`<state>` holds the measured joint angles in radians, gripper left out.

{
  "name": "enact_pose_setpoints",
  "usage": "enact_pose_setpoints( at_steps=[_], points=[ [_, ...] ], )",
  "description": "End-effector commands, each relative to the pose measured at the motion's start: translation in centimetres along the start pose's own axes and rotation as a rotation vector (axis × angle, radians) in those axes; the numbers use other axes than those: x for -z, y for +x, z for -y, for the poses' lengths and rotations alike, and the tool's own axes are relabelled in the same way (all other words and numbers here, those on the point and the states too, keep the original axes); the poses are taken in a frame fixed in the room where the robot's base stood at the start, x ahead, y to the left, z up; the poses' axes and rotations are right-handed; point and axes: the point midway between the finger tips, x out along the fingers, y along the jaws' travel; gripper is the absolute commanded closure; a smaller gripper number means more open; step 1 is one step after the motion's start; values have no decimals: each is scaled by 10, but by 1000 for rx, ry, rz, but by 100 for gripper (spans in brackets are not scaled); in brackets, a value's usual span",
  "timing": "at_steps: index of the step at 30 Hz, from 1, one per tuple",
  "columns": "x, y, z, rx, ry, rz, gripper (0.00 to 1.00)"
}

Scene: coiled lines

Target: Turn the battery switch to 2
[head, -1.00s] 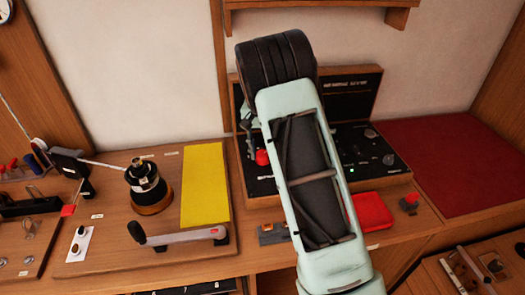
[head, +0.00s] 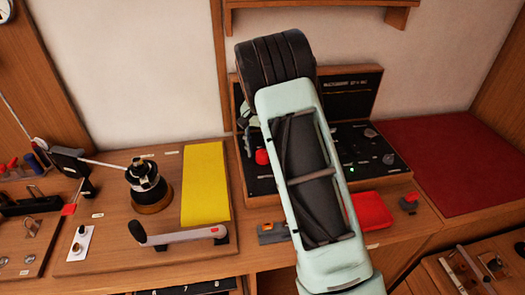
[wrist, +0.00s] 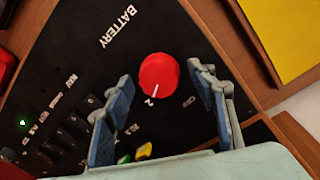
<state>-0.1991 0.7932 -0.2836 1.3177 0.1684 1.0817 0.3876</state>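The battery switch is a round red knob (wrist: 158,76) on a black panel, next to the printed word BATTERY in the wrist view. The white line on its face points towards the printed 2 (wrist: 149,102). In the head view the knob (head: 262,157) shows just left of my arm. My gripper (wrist: 161,80) is open, with one blue-padded finger on each side of the knob in the picture. Gaps show between the knob and both fingers, and I see no contact. In the head view my gripper is mostly hidden behind my arm.
The black panel (wrist: 85,65) also carries a row of small switches and a lit green lamp (wrist: 22,123). A winch (head: 147,185) and its handle (head: 180,236) stand left of the panel, beside a yellow sheet (head: 205,185). A red box (head: 373,211) lies in front.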

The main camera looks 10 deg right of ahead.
Motion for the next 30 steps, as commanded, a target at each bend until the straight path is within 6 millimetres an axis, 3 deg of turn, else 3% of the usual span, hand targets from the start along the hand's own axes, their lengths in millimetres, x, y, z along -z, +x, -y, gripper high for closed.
enact_pose_setpoints(
  at_steps=[7,11,24,30],
  points=[
    [0,0,0,-1,-1,1,48],
    [0,-10,0,0,-1,-1,48],
    [1,-97,0,1,0,-3,48],
    [0,-116,0,0,0,0,48]
  ],
)
